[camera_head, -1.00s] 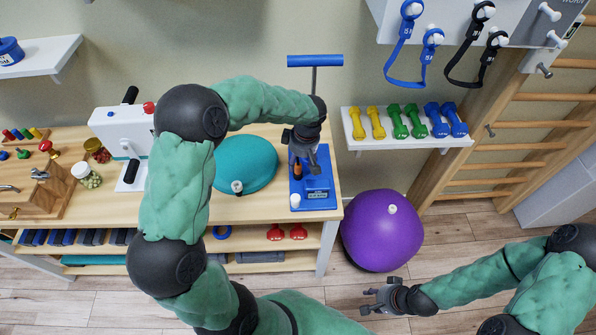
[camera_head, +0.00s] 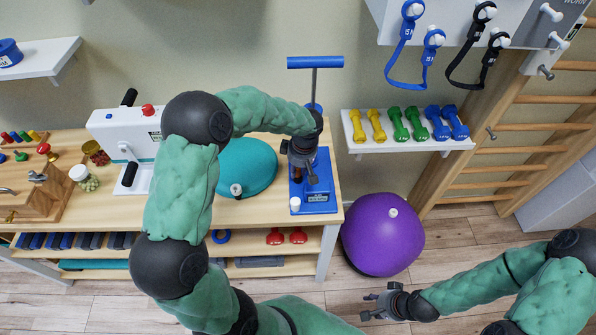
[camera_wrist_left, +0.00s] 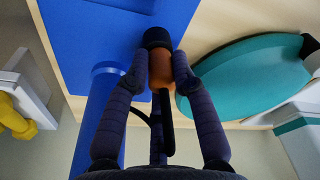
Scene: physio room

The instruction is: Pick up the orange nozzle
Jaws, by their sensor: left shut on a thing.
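The orange nozzle (camera_wrist_left: 160,70), with a dark cap at its far end, sits between the fingers of my left gripper (camera_wrist_left: 160,66) in the left wrist view. Both fingers touch its sides, and a dark hose or lever hangs below it. In the head view my left gripper (camera_head: 304,174) is over the blue pump base (camera_head: 322,186) at the right end of the bench, and its fingers hide most of the nozzle. My right gripper (camera_head: 370,306) is open and empty, low in the head view, beyond the bench.
The pump's upright shaft carries a blue handle (camera_head: 315,62) behind my left gripper. A teal cushion (camera_head: 246,168) lies left of the pump. A purple ball (camera_head: 382,234) stands on the floor to the right, below a shelf of dumbbells (camera_head: 408,146).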

